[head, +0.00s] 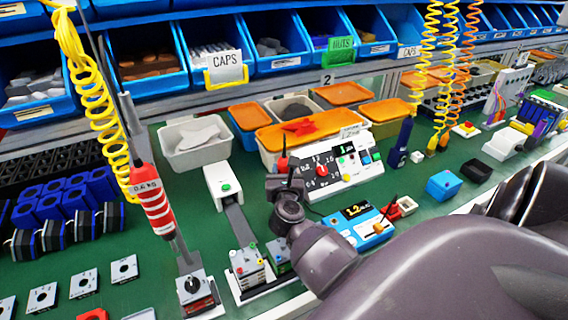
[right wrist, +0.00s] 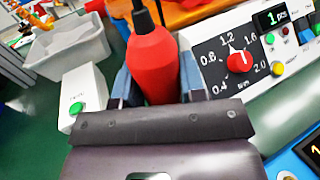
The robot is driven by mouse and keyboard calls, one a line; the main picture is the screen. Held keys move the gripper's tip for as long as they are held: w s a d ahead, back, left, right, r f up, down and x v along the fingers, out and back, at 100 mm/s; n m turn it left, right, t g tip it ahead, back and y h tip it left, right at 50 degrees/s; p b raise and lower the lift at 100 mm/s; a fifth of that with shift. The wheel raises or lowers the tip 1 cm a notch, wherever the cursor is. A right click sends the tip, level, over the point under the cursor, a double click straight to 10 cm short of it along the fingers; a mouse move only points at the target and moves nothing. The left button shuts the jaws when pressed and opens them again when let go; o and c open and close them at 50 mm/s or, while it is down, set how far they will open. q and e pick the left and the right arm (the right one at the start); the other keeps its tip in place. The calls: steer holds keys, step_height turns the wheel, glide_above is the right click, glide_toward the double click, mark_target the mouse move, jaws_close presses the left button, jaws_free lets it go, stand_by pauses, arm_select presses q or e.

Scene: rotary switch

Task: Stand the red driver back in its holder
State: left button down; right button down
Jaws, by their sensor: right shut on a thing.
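A red driver (right wrist: 153,68) with a black top is between the two fingers of my right gripper (right wrist: 158,90) in the right wrist view. In the head view my right gripper (head: 284,184) is seen from behind. Only a small part of the driver (head: 283,163) shows above it, in front of the control panel. The driver's lower end is hidden by the gripper. Another red driver (head: 152,200), with white bands and a 0.6 label, hangs on a yellow coil at the left. I cannot make out which thing is the holder. My left gripper is out of view.
A panel with a red dial (head: 325,170) stands just behind my right gripper. A white box with a green button (head: 222,185) is left of it. A blue device (head: 360,225) stands at right. A dark blue driver (head: 400,143) stands farther back. Green bench is free at centre left.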

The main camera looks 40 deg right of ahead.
steer(key=shift+f, duration=0.2)
stand_by(0.5)
steer(key=c, duration=0.6)
jaws_free()
steer(key=shift+f, duration=0.1)
steer(key=shift+s, duration=0.1)
steer(key=v, duration=1)
steer(key=shift+s+a+b, duration=0.2)
steer(key=shift+a+b, duration=0.1)
